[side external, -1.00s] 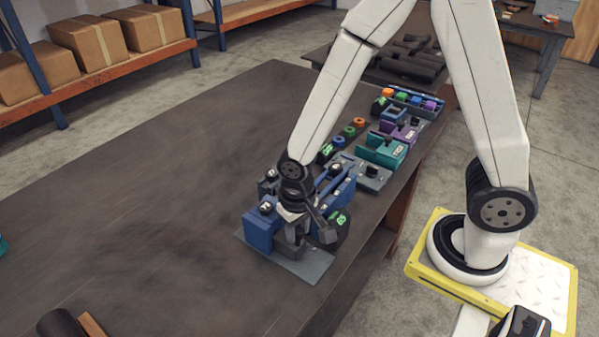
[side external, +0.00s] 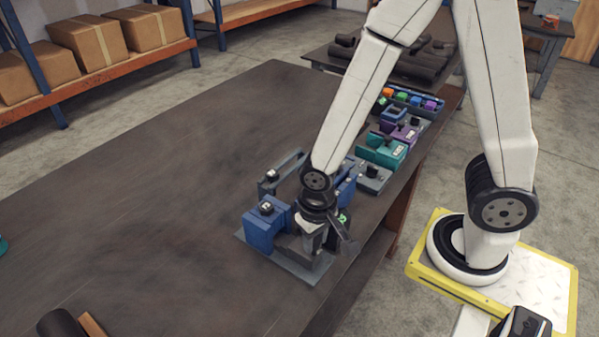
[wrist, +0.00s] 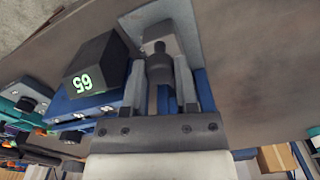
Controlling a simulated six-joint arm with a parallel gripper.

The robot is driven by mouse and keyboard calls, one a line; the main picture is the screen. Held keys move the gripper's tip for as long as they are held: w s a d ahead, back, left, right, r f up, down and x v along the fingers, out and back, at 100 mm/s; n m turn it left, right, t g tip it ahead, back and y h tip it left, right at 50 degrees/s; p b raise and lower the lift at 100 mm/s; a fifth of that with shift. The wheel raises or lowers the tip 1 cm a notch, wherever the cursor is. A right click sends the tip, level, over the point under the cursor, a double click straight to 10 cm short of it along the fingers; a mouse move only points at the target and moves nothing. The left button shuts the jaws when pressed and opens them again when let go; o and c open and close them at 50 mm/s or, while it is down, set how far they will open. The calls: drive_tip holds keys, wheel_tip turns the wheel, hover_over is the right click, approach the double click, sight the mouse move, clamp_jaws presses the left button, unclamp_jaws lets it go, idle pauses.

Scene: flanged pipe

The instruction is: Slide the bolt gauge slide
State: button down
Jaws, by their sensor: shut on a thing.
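The bolt gauge is a set of blue blocks on a grey base plate (side external: 250,243) near the table's right edge; one blue block (side external: 265,230) carries a small dark knob. In the wrist view, the gauge slide (wrist: 155,28) is a grey block with a dark knob (wrist: 160,68). My gripper (wrist: 161,88) is shut on this knob, one finger on each side. In the side view, my gripper (side external: 312,243) is down at the gauge, and the knob and much of the slide are hidden behind it. A black readout box (wrist: 97,65) beside the slide shows green digits that look like 65.
A grey frame-like piece (side external: 282,170) stands behind the gauge. Teal (side external: 380,152) and purple (side external: 402,131) fixtures and a tray of coloured pieces (side external: 415,103) line the table's right side. A dark cylinder (side external: 58,323) lies at the front left.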

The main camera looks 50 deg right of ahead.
drive_tip(key=shift+s, duration=0.3)
drive_tip(key=shift+c, duration=1.9)
unclamp_jaws()
drive_tip(key=shift+w+r, duration=0.1)
drive_tip(key=shift+r, duration=3.8)
drive_tip(key=shift+w+d+n+t, duration=0.4)
drive_tip(key=shift+w+d+n, duration=0.15)
drive_tip(key=shift+d, duration=0.8)
drive_tip(key=shift+w+d+n+t, duration=0.45)
drive_tip(key=shift+w+d, duration=0.15)
drive_tip(key=shift+d, duration=0.75)
drive_tip(key=shift+w+d+n+t, duration=0.35)
drive_tip(key=shift+w+d+n, duration=0.2)
drive_tip(key=shift+d, duration=0.8)
